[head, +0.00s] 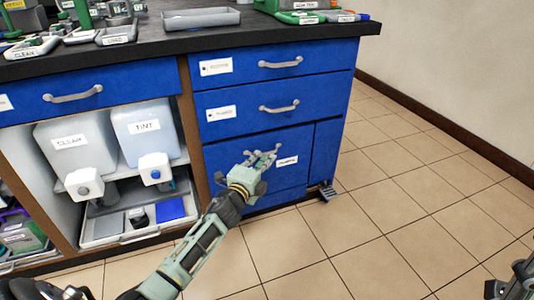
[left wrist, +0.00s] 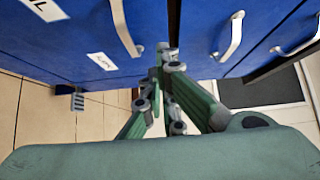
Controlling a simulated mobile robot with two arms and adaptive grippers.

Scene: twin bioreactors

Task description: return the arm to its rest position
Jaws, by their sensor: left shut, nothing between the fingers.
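My left arm reaches in from the bottom left of the head view. Its left gripper (head: 266,157) is shut and empty in front of the lowest blue drawer front (head: 230,158). The left wrist view shows the same gripper (left wrist: 164,55) with its fingers together, close to the blue fronts; whether they touch is hard to tell. Part of my right arm or gripper (head: 515,284) shows at the bottom right edge, cut off, so its jaws cannot be read.
A blue cabinet with drawers (head: 268,97) stands under a dark worktop (head: 160,48). Its open bay holds the CLEAR container (head: 75,125) and the TINT container (head: 145,115). A grey tray (head: 200,17) is on top. The tiled floor (head: 420,190) at right is free.

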